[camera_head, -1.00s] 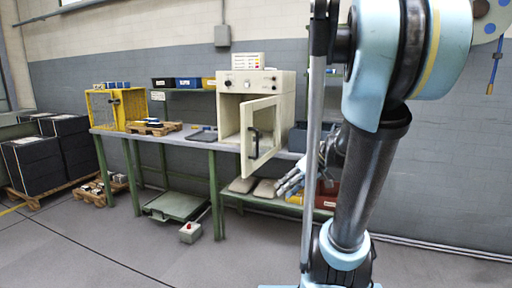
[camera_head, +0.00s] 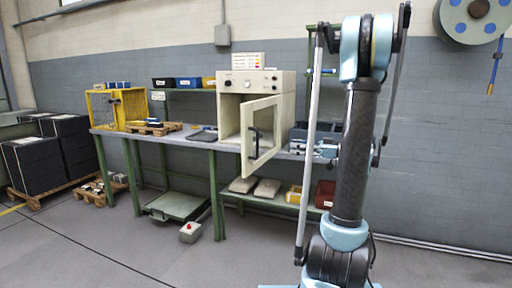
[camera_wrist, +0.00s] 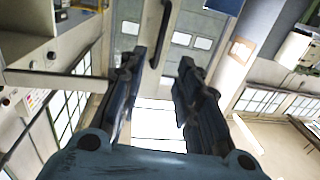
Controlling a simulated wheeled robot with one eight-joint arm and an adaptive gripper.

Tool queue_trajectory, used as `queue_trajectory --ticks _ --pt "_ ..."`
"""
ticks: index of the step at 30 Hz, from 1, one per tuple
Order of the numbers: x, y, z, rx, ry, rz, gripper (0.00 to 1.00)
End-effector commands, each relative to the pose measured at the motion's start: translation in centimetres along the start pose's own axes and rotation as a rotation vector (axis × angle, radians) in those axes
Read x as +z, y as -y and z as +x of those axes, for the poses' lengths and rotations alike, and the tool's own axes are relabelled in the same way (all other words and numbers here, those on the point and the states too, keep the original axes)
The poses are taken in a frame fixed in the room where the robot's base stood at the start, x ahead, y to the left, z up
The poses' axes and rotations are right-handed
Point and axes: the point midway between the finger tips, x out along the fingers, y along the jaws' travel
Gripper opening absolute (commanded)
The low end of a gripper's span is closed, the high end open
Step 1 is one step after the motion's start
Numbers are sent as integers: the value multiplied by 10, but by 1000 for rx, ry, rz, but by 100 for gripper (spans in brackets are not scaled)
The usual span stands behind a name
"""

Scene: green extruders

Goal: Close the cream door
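The cream door (camera_head: 265,122) hangs open on the cream oven-like cabinet (camera_head: 287,88). Its free edge swings out toward the camera on the left, and the cavity shows left of it. A dark bar handle (camera_head: 254,143) is on the door near that edge. My gripper (camera_head: 312,149) is right of the door, apart from it in the head view, partly hidden by my arm. In the wrist view its two dark fingers (camera_wrist: 160,92) are spread with nothing gripped. A dark bar, probably the handle (camera_wrist: 163,32), shows beyond and between the fingertips.
The cabinet stands on a green-legged workbench (camera_head: 178,140). A dark bin (camera_head: 300,134) is right of the cabinet, close to my gripper. A yellow crate (camera_head: 100,108) is at the left. A lower shelf (camera_head: 232,192) holds pads and bins.

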Motion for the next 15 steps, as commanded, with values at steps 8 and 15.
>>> queue_trajectory --ticks 8,15 --pt "0 0 24 -2 -3 -4 31" --pt "0 0 58 -4 -3 -3 31"
